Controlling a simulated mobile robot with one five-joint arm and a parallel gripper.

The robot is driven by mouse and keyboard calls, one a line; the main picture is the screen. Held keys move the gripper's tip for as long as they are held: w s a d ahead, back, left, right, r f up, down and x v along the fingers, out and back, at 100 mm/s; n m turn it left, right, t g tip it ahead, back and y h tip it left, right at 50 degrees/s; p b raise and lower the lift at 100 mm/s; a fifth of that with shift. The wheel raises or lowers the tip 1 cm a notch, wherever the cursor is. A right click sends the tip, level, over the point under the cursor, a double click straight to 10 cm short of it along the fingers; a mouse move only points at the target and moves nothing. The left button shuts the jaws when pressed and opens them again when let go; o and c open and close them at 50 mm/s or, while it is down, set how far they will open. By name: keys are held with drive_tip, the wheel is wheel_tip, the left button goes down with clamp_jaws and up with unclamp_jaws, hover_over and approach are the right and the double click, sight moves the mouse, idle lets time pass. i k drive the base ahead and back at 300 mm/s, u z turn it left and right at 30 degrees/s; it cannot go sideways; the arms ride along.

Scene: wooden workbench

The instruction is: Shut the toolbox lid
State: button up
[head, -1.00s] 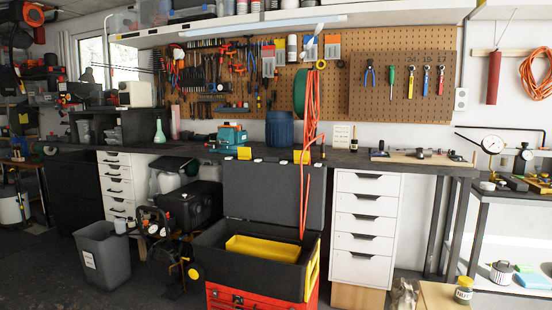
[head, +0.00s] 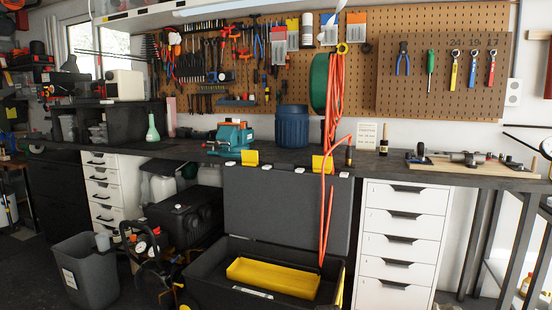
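The black toolbox (head: 208,283) is open at the bottom centre of the head view. Its dark lid (head: 278,212) stands upright at the back, with two yellow latches, one of them a left latch (head: 250,157), on its upper edge. A yellow tray (head: 262,275) sits inside the box. An orange cable (head: 330,205) hangs down from the pegboard in front of the lid; its lower end reaches the box's right part. The lower part of the toolbox is cut off by the frame. My gripper is not in view.
A workbench (head: 440,176) runs behind the lid. A white drawer unit (head: 399,240) stands right of the toolbox. A grey bin (head: 90,275), a gauged device (head: 145,250) and a black case (head: 190,222) are on the left. Some dark floor shows left of the bin.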

sight(281, 205)
drive_tip(key=u, duration=0.45)
drive_tip(key=i, duration=1.15)
drive_tip(key=u, duration=1.1)
drive_tip(key=k, duration=0.75)
drive_tip(key=u, duration=0.15)
drive_tip(key=i, duration=0.9)
drive_tip(key=z, duration=0.05)
